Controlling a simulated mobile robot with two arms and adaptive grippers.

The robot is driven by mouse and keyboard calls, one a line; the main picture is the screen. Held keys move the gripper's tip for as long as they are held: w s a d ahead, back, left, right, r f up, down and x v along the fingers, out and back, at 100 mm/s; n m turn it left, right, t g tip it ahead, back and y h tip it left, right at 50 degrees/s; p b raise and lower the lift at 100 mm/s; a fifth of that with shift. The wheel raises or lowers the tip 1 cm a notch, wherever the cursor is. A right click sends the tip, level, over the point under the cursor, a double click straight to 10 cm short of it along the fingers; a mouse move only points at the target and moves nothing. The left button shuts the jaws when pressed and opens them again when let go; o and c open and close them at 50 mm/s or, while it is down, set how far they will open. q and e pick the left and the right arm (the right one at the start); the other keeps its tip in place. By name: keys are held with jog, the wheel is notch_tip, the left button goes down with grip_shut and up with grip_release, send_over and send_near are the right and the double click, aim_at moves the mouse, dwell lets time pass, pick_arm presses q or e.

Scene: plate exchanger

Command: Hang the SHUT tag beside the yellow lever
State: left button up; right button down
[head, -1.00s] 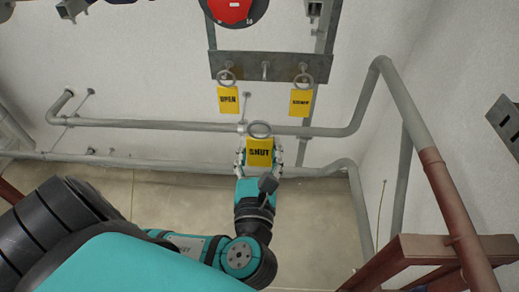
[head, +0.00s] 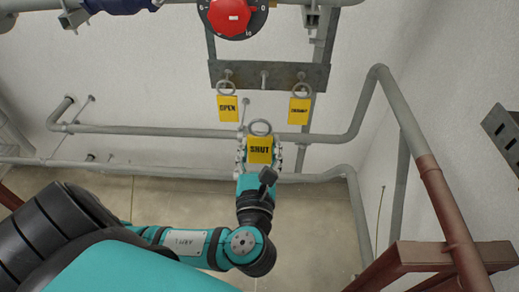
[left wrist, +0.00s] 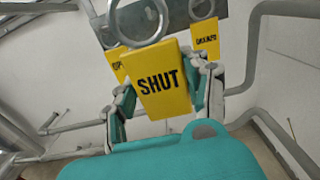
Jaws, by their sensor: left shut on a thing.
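The yellow SHUT tag (head: 260,151) has a grey ring at its top and is held upright. It also shows in the left wrist view (left wrist: 158,86). My left gripper (head: 259,155) is shut on it, with a finger at each side of the tag. The tag is below the grey hook plate (head: 285,75), where an OPEN tag (head: 228,107) hangs at the left and another yellow tag (head: 299,111) with small lettering at the right. The plate's middle peg (head: 264,78) is bare. No yellow lever shows. My right gripper is not in view.
A red dial (head: 229,16) sits above the plate. Grey pipes (head: 170,131) run along the wall behind and below the tag. A bent pipe (head: 400,105) with a reddish-brown lower part stands at the right, by a brown frame (head: 425,254).

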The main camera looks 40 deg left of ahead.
pick_arm(q)
jog(key=p+x, duration=0.4)
jog(key=x, duration=1)
jog(key=shift+w+a, duration=0.25)
jog(key=shift+w, duration=0.05)
dwell(3.2)
jog(key=shift+r, duration=0.1)
dwell(0.3)
jog(key=p+v, duration=0.3)
jog(key=v, duration=0.5)
jog(key=shift+p, duration=0.3)
dwell(0.8)
jog(key=shift+r, duration=0.1)
